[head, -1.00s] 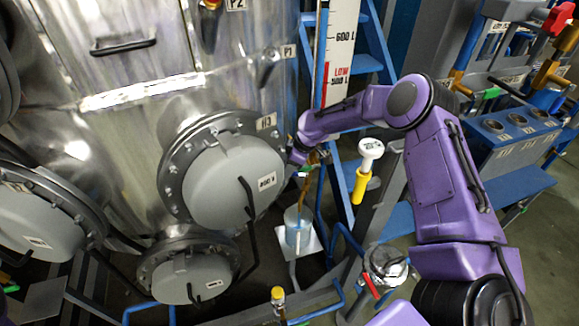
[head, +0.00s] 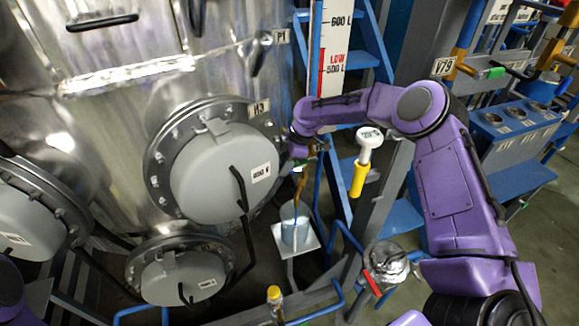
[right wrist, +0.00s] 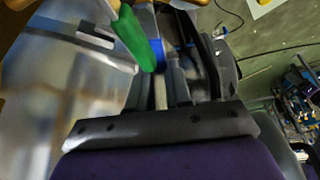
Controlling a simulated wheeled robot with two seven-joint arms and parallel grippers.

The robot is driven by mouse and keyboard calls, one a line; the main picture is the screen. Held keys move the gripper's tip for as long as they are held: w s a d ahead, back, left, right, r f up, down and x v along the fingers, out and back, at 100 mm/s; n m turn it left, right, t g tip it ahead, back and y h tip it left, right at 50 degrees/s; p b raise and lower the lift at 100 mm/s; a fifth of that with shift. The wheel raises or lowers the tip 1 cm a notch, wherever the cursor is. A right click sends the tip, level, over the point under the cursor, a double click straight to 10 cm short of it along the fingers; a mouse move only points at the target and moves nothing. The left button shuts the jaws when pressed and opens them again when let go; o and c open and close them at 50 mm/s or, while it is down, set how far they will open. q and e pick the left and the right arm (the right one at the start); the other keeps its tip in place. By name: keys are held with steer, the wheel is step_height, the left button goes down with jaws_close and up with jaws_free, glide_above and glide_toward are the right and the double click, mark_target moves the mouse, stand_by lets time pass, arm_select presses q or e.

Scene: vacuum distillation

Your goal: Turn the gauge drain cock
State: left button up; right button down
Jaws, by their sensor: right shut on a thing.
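The drain cock's green lever (right wrist: 135,38) shows in the right wrist view, between and just ahead of my fingers. My right gripper (right wrist: 160,85) is shut on it, though the exact contact is partly hidden. In the head view my right gripper (head: 303,158) is at the foot of the level gauge, and my own wrist hides most of the cock. The white gauge scale (head: 335,50) with red LOW marking stands above. A thin brown streak (head: 300,185) runs from below the cock to a clear beaker (head: 294,228) with bluish contents. My left gripper is out of view.
The grey round cover (head: 215,180) with its black handle is close left of my gripper. A white-and-yellow tool (head: 363,165) stands to the right. Blue frame rails (head: 345,240) and a metal flange (head: 387,262) are lower right.

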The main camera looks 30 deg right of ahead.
steer(key=shift+s+a+n+g+b, duration=0.15)
steer(key=shift+s+n+g, duration=0.25)
steer(key=shift+n, duration=0.4)
steer(key=shift+s+d+n+g+b, duration=0.1)
steer(key=shift+s+n+g+b, duration=0.2)
steer(key=shift+n, duration=0.5)
steer(key=shift+s, duration=0.15)
steer(key=c, duration=1)
jaws_free()
steer(key=shift+c, duration=0.2)
